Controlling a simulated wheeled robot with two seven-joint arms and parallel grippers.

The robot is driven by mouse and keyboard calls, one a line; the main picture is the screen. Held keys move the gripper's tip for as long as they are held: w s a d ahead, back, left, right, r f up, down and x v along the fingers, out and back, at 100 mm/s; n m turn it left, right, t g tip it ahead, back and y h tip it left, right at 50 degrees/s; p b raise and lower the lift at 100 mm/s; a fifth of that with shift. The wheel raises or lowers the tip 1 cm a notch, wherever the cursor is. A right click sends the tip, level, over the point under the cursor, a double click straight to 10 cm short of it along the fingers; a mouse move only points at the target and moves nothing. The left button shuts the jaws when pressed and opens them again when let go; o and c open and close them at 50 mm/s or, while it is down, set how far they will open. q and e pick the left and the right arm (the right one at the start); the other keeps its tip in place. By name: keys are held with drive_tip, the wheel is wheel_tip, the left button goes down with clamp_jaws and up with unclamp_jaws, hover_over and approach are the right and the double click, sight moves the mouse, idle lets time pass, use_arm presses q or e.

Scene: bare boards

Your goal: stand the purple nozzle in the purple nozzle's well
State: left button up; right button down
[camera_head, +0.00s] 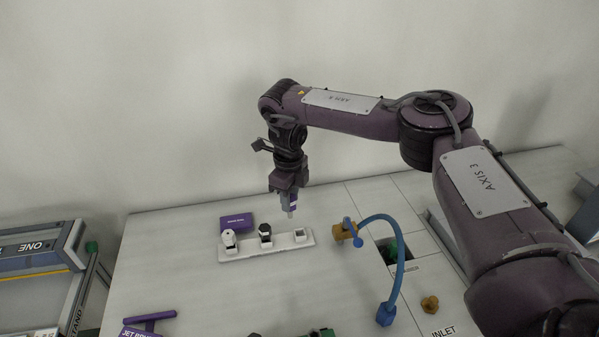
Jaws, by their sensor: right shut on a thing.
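My right gripper (288,190) is shut on a small piece with a purple part and a pale tip pointing down (290,211), which looks like the purple nozzle. The jaws hide much of it. It hangs above and behind the right end of a white rack (282,244). A square well (300,235) at that right end looks empty. A white nozzle (229,239) stands at the rack's left end and a black one (265,232) in its middle. My left gripper is not in view.
A purple block (236,222) lies behind the rack's left part. Right of the rack are a brass fitting (343,231) and an arched blue hose (402,262) beside a dark opening. A purple T-shaped piece (150,317) lies at the front left. The board left of the rack is clear.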

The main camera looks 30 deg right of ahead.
drive_tip(key=d+f+m+b, duration=0.1)
drive_tip(key=f, duration=0.2)
drive_tip(key=d+f+m+b, duration=0.1)
drive_tip(key=f+b, duration=0.1)
drive_tip(key=f, duration=0.1)
drive_tip(key=d+f+m+b, duration=0.1)
drive_tip(key=f+m+b, duration=0.1)
drive_tip(key=f, duration=0.1)
drive_tip(key=shift+w+d+f, duration=0.15)
drive_tip(key=shift+w, duration=0.1)
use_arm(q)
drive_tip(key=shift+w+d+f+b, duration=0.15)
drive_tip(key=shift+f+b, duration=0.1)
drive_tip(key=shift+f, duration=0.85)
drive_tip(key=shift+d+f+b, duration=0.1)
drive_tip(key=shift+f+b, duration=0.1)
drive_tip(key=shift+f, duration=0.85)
use_arm(e)
drive_tip(key=shift+f, duration=0.55)
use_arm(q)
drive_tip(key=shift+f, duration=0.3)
use_arm(e)
drive_tip(key=shift+f, duration=0.4)
drive_tip(key=c, duration=1)
unclamp_jaws()
